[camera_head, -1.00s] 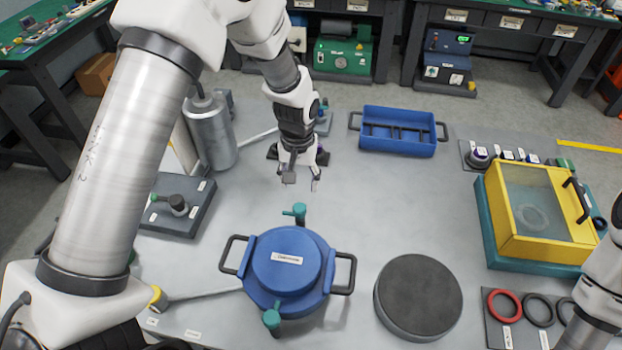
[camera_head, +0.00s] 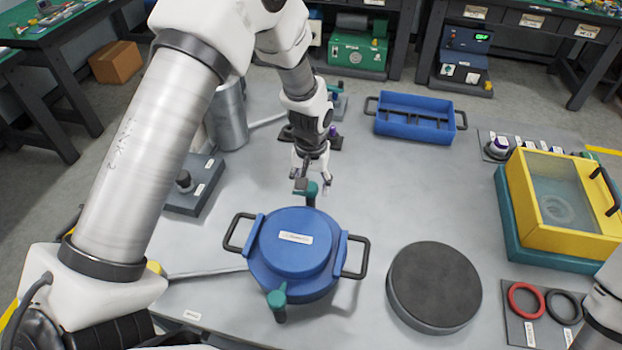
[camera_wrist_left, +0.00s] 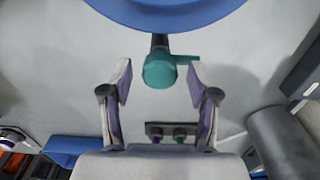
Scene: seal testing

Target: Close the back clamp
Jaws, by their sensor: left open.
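The blue round chamber (camera_head: 291,250) with a labelled lid and black side handles stands on the grey table. Its back clamp (camera_head: 311,190) is a teal knob on the far rim, sticking up. The front clamp (camera_head: 278,296) is a similar teal piece on the near rim. My left gripper (camera_head: 313,186) is open just behind the chamber, at the back clamp. In the left wrist view the back clamp's teal head (camera_wrist_left: 160,70) lies between the open fingers (camera_wrist_left: 158,88), apart from both, with the blue chamber (camera_wrist_left: 165,12) beyond. My right gripper is out of view.
A round dark-topped disc (camera_head: 434,285) stands right of the chamber. A blue tray (camera_head: 415,118) lies at the back, and a yellow box (camera_head: 562,200) with a clear lid at right. A metal cylinder (camera_head: 229,115) stands back left. The table between chamber and tray is clear.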

